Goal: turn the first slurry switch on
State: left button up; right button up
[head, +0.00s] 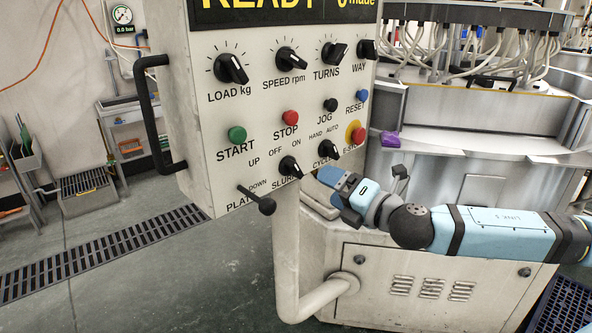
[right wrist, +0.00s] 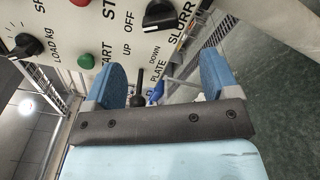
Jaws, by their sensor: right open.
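The slurry switch (head: 290,167) is a black rotary knob low on the white control panel, below the OFF and ON marks. Its handle slants from upper left to lower right; I cannot tell surely which end is the pointer. It also shows at the top of the right wrist view (right wrist: 162,15). My right gripper (head: 325,178) is just right of the switch in the head view, apart from it as far as I can see. My left gripper is not in view.
The black-knobbed plate lever (head: 267,206) sticks out at lower left of the switch. The cycle knob (head: 327,149) and red emergency stop (head: 356,132) are close on the right. A black handle (head: 153,115) edges the panel. A pale pipe (head: 288,260) stands below.

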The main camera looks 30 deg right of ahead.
aim_at(299, 171)
jog(key=w, duration=0.3)
jog(key=w+a+p, duration=0.1)
jog(key=w, duration=0.2)
jog(key=w+p, duration=0.1)
jog(key=w, duration=0.2)
jog(key=shift+w+a, duration=0.3)
jog(key=shift+w, duration=0.05)
jog(key=shift+w+a, duration=0.15)
jog(key=shift+w, duration=0.45)
jog(key=shift+c, duration=0.2)
jog(key=shift+p, duration=0.3)
jog(key=c, duration=0.9)
